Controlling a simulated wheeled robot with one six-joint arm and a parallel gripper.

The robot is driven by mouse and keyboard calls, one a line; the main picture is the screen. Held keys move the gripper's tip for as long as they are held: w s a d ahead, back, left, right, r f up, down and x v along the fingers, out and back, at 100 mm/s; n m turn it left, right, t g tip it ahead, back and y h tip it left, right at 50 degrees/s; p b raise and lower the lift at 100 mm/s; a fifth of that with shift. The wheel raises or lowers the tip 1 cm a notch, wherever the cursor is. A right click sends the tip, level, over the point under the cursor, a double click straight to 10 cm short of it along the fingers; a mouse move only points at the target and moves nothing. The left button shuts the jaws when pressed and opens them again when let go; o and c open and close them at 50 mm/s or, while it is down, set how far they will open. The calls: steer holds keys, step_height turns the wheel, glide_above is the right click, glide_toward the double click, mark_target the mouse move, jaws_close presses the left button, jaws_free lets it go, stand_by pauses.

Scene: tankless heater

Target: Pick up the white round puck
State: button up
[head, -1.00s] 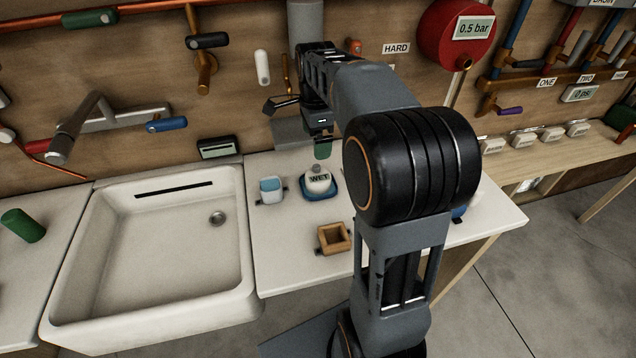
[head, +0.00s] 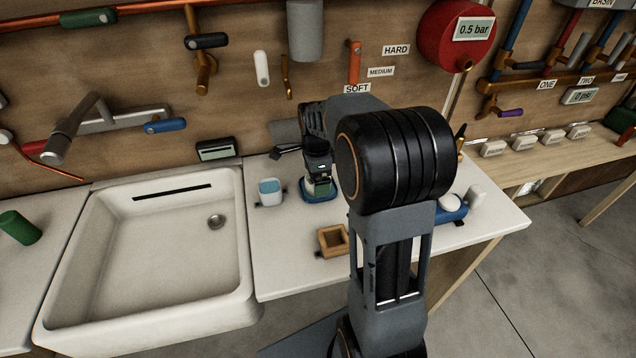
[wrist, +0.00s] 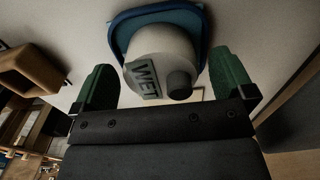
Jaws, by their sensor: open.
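A white round puck with a "WET" label and a dark grey knob (wrist: 160,55) sits on a blue tray (wrist: 118,32) in the wrist view. My gripper (wrist: 162,75) is open, its green fingers on either side of the puck, with no clear contact. In the head view my gripper (head: 320,181) is low over the blue tray (head: 322,199) and hides most of this puck. Another white round piece (head: 449,202) lies on a blue holder (head: 452,214) at the right of the counter, partly behind my arm.
A light blue and white cup-like block (head: 270,192) stands left of the tray. A wooden open box (head: 333,240) is in front; it also shows in the wrist view (wrist: 28,70). A white sink (head: 150,265) is at left. The counter front (head: 285,270) is clear.

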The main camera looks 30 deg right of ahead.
steer(key=shift+f, duration=0.4)
steer(key=c, duration=1.1)
steer(key=shift+r, duration=0.1)
steer(key=shift+r, duration=0.5)
step_height(320, 180, up, 2)
steer(key=shift+r, duration=0.25)
steer(key=s+a+r, duration=0.2)
steer(key=s+r, duration=0.1)
steer(key=s, duration=0.1)
steer(key=s+a+r, duration=0.2)
steer(key=s+r, duration=0.1)
steer(key=s, duration=0.1)
steer(key=s+a+r, duration=0.2)
steer(key=s+r, duration=0.1)
steer(key=s, duration=0.1)
steer(key=shift+s+a+r, duration=0.15)
steer(key=shift+a+r, duration=0.05)
steer(key=shift+a, duration=0.2)
